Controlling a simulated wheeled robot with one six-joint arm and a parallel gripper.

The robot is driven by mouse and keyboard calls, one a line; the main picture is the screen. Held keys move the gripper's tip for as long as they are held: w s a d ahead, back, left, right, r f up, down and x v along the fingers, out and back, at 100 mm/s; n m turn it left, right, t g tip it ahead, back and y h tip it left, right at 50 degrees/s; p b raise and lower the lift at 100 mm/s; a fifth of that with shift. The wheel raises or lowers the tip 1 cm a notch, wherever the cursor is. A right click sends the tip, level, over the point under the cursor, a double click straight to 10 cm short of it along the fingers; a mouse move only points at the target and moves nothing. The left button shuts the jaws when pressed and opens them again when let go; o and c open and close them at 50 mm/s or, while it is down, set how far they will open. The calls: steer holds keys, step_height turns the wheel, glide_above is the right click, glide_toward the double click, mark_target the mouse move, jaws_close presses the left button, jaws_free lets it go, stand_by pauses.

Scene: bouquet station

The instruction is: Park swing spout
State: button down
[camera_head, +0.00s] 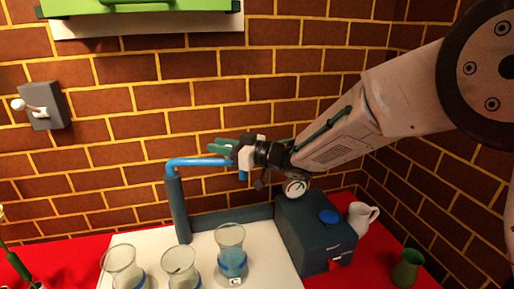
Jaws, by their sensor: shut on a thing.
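The swing spout is a bright blue pipe (205,162) on top of a dark blue-grey upright post (179,210). It runs level to the right from the post, and its short outlet points down at its right end. My gripper (226,151) reaches in from the right and is shut on the spout near the outlet end. Part of the spout there is hidden by the gripper. The outlet hangs above and slightly right of the right-hand glass vase (230,236), which holds blue liquid and bears a label C.
Two more glass vases (121,262) (179,259) stand to the left on the white board (150,242). A dark box (309,232) with a gauge, a white jug (361,218) and a green vase (407,267) are right. A lever switch (42,106) and green shelf (140,10) are on the brick wall.

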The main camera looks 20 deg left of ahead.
steer(key=shift+w+a+n+g, duration=0.45)
steer(key=shift+w+n+g, duration=0.25)
steer(key=shift+g, duration=0.3)
steer(key=shift+w+a+n+g, duration=0.4)
steer(key=shift+w+n+g, duration=0.25)
steer(key=shift+g, duration=0.35)
steer(key=c, duration=1.2)
jaws_free()
steer(key=shift+a, duration=0.1)
steer(key=shift+c, duration=0.2)
steer(key=v, duration=0.8)
steer(key=shift+r, duration=0.15)
